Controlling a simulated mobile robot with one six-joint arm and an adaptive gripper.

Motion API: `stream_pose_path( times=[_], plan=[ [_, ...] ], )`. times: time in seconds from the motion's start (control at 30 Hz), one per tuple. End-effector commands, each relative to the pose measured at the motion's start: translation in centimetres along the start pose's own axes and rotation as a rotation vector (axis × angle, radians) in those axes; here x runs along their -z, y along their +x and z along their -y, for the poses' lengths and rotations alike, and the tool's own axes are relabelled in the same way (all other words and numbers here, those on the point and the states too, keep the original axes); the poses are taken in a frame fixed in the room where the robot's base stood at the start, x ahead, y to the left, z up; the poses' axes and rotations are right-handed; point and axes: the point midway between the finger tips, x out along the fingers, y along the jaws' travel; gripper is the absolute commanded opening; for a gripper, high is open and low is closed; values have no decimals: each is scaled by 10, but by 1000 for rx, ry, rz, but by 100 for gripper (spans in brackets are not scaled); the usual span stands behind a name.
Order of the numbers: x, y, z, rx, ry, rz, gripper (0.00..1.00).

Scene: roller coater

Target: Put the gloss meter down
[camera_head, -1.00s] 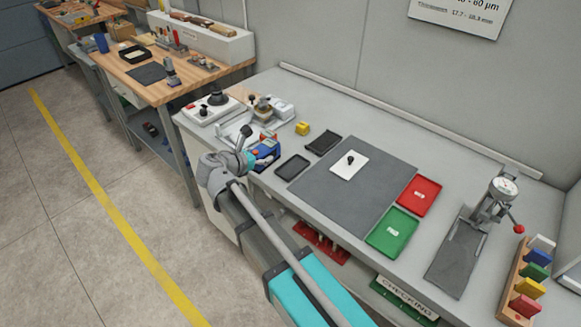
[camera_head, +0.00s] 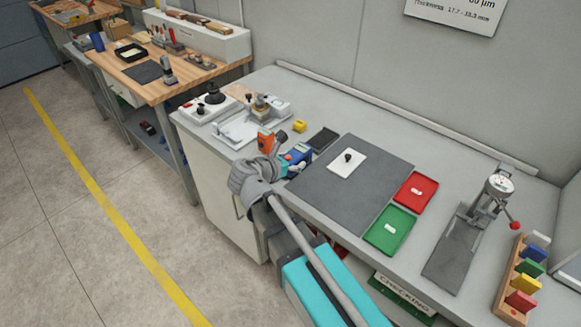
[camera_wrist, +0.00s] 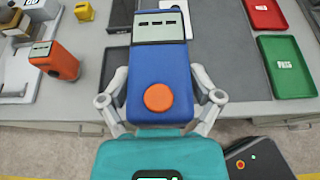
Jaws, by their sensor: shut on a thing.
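The gloss meter, a blue box with an orange round button and a pale display end (camera_wrist: 158,72), is between the fingers of my gripper (camera_wrist: 160,100) in the wrist view. My gripper is shut on its sides. In the head view the gloss meter (camera_head: 299,154) is over the bench, left of the grey mat (camera_head: 350,185). My gripper (camera_head: 291,162) partly hides it there. I cannot tell whether its underside touches anything. A small black tray (camera_wrist: 113,66) shows partly behind it in the wrist view.
An orange device (camera_head: 265,140) stands to the left. Another black tray (camera_head: 323,139) and a yellow block (camera_head: 299,126) lie behind. A white plate with a black knob (camera_head: 347,162) is on the mat. Red (camera_head: 416,190) and green (camera_head: 390,230) trays lie right.

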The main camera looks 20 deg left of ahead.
Motion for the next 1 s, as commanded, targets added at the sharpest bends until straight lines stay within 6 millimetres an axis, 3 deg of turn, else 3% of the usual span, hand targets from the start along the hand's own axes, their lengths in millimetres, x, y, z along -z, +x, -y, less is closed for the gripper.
stream_pose_path(
  times=[0.47,1.0],
  plan=[
    [2,7,-8,-1,-1,1,19],
    [18,74,-74,-1,-1,1,19]
  ],
)
